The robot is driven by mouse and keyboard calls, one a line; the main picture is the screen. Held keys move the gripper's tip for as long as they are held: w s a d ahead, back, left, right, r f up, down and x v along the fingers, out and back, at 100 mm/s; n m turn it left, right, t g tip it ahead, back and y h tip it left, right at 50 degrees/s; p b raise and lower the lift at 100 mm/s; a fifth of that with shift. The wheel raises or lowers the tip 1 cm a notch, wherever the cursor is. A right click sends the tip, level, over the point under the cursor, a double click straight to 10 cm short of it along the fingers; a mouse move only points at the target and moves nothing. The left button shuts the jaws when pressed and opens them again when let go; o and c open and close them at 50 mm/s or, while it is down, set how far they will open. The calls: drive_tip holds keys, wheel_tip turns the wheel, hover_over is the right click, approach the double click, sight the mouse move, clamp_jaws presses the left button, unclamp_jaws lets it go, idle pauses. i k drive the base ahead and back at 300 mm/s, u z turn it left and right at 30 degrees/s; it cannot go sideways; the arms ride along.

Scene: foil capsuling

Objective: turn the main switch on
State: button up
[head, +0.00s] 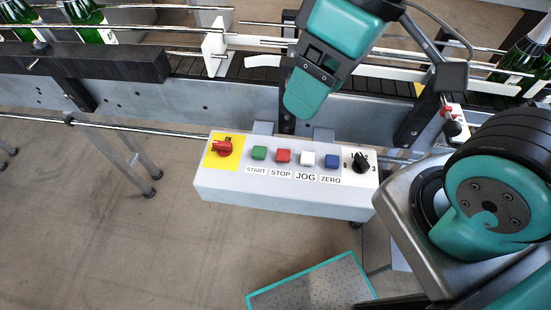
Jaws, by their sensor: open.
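The main switch (224,149) is a red rotary handle on a yellow plate at the left end of a white control box (290,195). Its small markings and exact setting are too small to read. My gripper (305,98), teal with a dark screwed plate, hangs above and behind the box, up and to the right of the switch and apart from it. Its jaws overlap in this view, and the gap between them is hidden. I see nothing held in it.
Green, red, white and blue buttons (282,156) and a black selector knob (361,161) share the box top. The conveyor (200,98) with rails runs behind it; green bottles (88,18) stand on it. A teal-edged mat (315,285) lies on the floor in front.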

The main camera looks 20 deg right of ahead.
sight(224, 149)
drive_tip(key=k, duration=0.5)
drive_tip(key=u, duration=1.4)
drive_tip(key=i, duration=0.45)
drive_tip(key=z, duration=0.65)
